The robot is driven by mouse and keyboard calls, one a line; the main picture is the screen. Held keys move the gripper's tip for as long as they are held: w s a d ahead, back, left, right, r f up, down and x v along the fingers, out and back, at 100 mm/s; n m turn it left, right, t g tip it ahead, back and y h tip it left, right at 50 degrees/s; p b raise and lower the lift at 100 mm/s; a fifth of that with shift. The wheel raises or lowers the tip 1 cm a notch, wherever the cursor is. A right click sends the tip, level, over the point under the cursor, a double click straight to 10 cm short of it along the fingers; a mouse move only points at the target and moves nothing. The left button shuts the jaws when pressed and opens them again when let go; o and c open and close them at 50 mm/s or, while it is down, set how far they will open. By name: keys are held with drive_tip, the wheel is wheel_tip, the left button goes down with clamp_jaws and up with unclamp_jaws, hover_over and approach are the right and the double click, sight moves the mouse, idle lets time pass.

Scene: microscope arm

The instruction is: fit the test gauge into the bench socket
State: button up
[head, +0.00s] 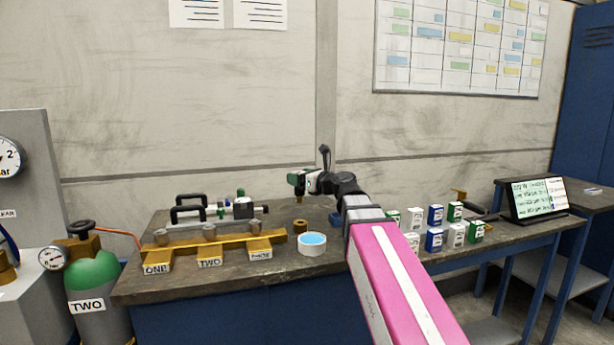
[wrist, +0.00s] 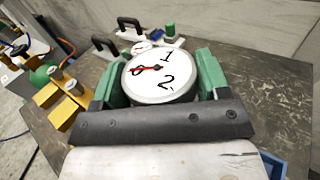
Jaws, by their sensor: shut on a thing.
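The test gauge (wrist: 160,88) is a round white dial with the numbers 0, 1 and 2; its red needle lies near 0. My gripper (head: 297,181) is shut on it, with green fingers on both sides of the dial in the wrist view. In the head view the gauge's brass stem (head: 298,199) points down below the fingers, above the bench. A short brass fitting (head: 300,226), which looks like the bench socket, stands on the bench below the stem, with a visible gap between them. The socket is hidden in the wrist view.
A brass manifold (head: 195,246) labelled ONE and TWO lies on the left. Behind it is a device with black handles (head: 188,199). A white ring with a blue inside (head: 312,250) is at the front. Several small boxes (head: 435,215) stand right of my arm.

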sight(301, 193)
drive_tip(key=shift+d, duration=0.2)
drive_tip(key=shift+f, duration=2.9)
drive_tip(key=shift+f, duration=2)
drive_tip(key=o, duration=1.1)
drive_tip(key=shift+c, duration=0.2)
